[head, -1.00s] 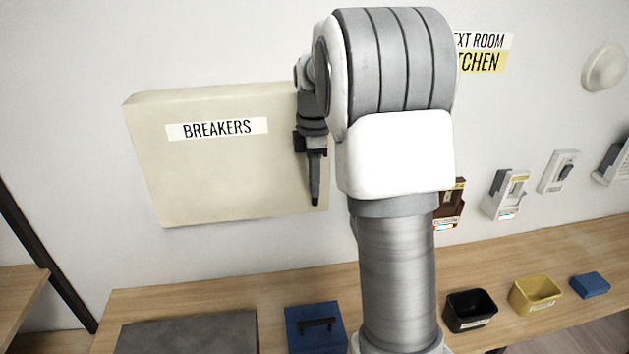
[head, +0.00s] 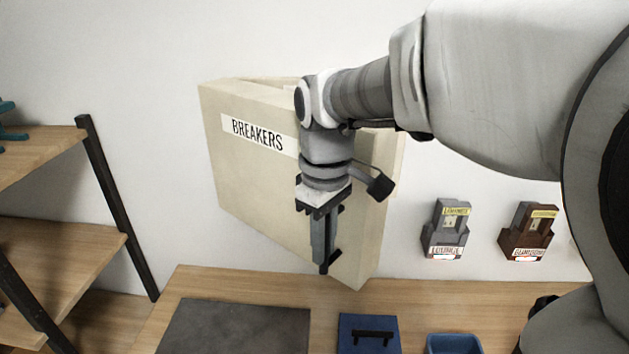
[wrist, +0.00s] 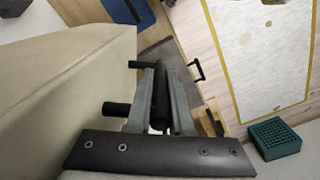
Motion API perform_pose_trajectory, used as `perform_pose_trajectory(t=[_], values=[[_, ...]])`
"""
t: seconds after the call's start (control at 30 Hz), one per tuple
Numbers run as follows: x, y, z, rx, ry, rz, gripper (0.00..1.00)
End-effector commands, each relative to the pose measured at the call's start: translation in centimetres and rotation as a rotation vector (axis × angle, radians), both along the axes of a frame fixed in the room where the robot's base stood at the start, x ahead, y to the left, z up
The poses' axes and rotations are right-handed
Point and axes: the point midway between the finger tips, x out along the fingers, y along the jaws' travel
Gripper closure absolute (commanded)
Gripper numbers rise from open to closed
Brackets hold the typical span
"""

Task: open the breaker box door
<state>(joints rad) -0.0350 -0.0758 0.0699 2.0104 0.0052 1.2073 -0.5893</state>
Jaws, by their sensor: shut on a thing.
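The cream breaker box door (head: 255,185), labelled BREAKERS, stands partly open in the head view. Its right side is swung out from the wall, and a gap shows along the top. My gripper (head: 324,262) points down at the door's right-hand part, in front of its face. In the wrist view my gripper (wrist: 160,105) is shut on the dark bar handle (wrist: 160,95), which lies between the fingers. The door face (wrist: 75,85) fills the left of that view. The inside of the box is hidden in both views.
A shelf (head: 60,240) stands at left. Two wall switches (head: 446,228) are at right.

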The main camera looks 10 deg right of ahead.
Motion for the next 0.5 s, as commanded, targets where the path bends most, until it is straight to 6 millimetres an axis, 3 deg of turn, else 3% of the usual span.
perform_pose_trajectory(t=[0.2, 0.5], values=[[-1.2, 3.8, 0.0, 0.000, 0.000, -0.098, 1.00], [-1.8, 6.3, 0.1, 0.001, -0.001, -0.172, 1.00]])
